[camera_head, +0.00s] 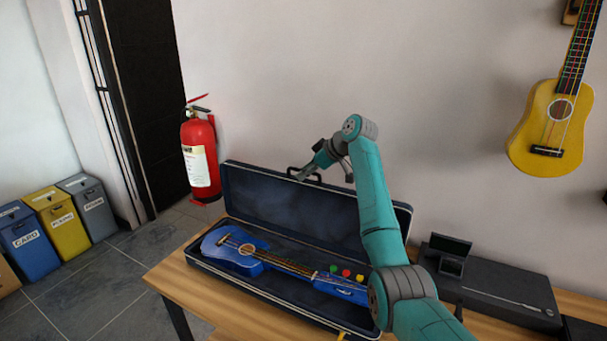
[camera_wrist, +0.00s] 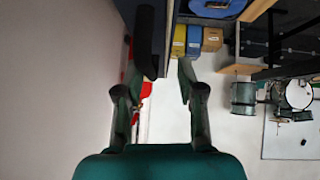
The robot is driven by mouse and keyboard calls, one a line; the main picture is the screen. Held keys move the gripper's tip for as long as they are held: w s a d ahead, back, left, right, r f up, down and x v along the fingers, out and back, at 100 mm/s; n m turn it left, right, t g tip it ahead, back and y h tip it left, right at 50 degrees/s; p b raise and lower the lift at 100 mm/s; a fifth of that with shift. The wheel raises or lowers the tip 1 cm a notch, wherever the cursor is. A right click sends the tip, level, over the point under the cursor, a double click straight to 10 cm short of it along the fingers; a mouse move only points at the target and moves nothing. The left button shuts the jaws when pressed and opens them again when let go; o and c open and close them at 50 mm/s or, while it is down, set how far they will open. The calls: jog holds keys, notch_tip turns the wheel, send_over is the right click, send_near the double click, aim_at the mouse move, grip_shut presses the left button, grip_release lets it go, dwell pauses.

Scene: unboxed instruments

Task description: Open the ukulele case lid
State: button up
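The ukulele case (camera_head: 270,302) lies on the wooden table with its lid (camera_head: 290,205) standing up at the back, showing a dark blue lining. A blue ukulele (camera_head: 240,255) lies in the base, with small coloured knobs or picks beside its neck. A black handle (camera_head: 306,176) shows at the lid's top edge. My gripper (camera_head: 325,173) is at that edge, its fingers spread apart; whether one touches the lid or handle I cannot tell. In the wrist view my gripper (camera_wrist: 168,68) is open, with nothing clearly held between the fingers.
A black box (camera_head: 490,292) with a small open box on it stands right of the case. A red fire extinguisher (camera_head: 200,155) hangs behind left. A yellow ukulele (camera_head: 550,130) hangs on the wall. Coloured bins (camera_head: 60,222) stand on the floor at left.

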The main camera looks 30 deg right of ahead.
jog(key=v, duration=1)
jog(key=shift+s, duration=0.15)
